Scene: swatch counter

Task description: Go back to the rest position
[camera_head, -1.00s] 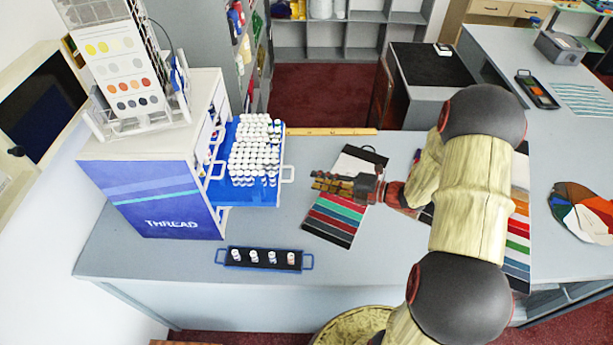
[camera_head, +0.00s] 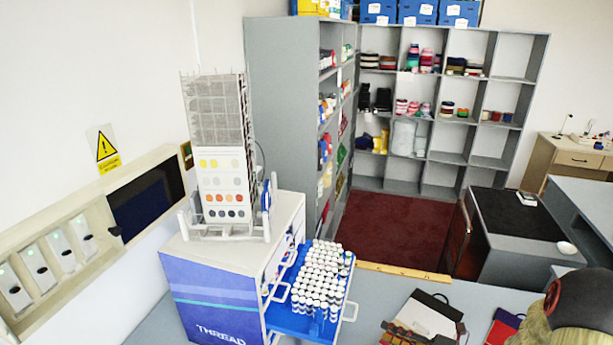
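My gripper is not in this view. Only a rounded part of my own arm shows at the lower right corner. The thread cabinet (camera_head: 215,302) stands on the counter (camera_head: 371,318) at the lower left of centre. Its blue drawer (camera_head: 287,320) is pulled out to the right and full of white-capped spools (camera_head: 318,282). A swatch card (camera_head: 426,316) lies on the counter right of the drawer, cut off by the bottom edge. What my gripper holds or touches cannot be seen.
A wire rack with colour dots (camera_head: 222,178) stands on the cabinet. A wooden ruler (camera_head: 403,270) lies along the counter's back edge. Grey shelves (camera_head: 468,110) stand behind a red carpet (camera_head: 385,228). A dark-topped desk (camera_head: 513,232) is at the right.

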